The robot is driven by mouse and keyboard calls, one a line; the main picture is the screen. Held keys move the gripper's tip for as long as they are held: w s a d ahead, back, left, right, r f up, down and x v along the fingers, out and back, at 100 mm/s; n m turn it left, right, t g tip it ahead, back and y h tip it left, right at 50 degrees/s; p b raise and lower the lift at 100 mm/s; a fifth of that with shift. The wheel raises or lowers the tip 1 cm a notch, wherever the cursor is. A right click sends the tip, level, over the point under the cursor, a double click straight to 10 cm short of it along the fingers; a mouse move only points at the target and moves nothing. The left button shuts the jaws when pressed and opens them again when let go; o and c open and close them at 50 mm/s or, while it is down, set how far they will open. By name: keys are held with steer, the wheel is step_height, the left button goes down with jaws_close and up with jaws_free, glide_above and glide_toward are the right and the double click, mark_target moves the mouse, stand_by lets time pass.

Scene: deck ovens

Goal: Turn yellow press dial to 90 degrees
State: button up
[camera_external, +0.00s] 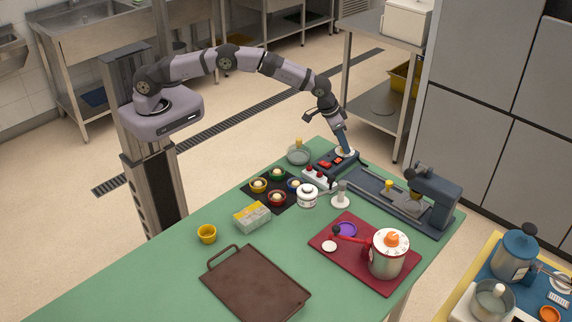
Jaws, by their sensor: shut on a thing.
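My gripper (345,149) points down onto the far end of a dark control panel (327,170) at the back of the green table. It is shut on the yellow press dial (351,154), of which only a pale yellowish rim shows around the fingers. The dial's pointer and scale are too small and too covered for me to read its angle. The panel also carries red switches (325,164). A press machine (435,195) with a grey bed stands to the right of the panel.
Near the panel stand a glass dish (299,155), red-topped shakers (315,175), a white jar (307,195) and a white stand (341,197). A black tray (259,198) holds small bowls. A red board (330,250) bears a pot (388,258). The green table's left front is clear.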

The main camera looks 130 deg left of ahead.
steer(key=shift+s+a+m+t+h+b, duration=0.1)
steer(key=shift+m+t+h+b, duration=0.3)
steer(key=shift+m, duration=1.1)
steer(key=o, duration=1)
steer(key=shift+b+v, duration=1.15)
steer(key=shift+v, duration=2.55)
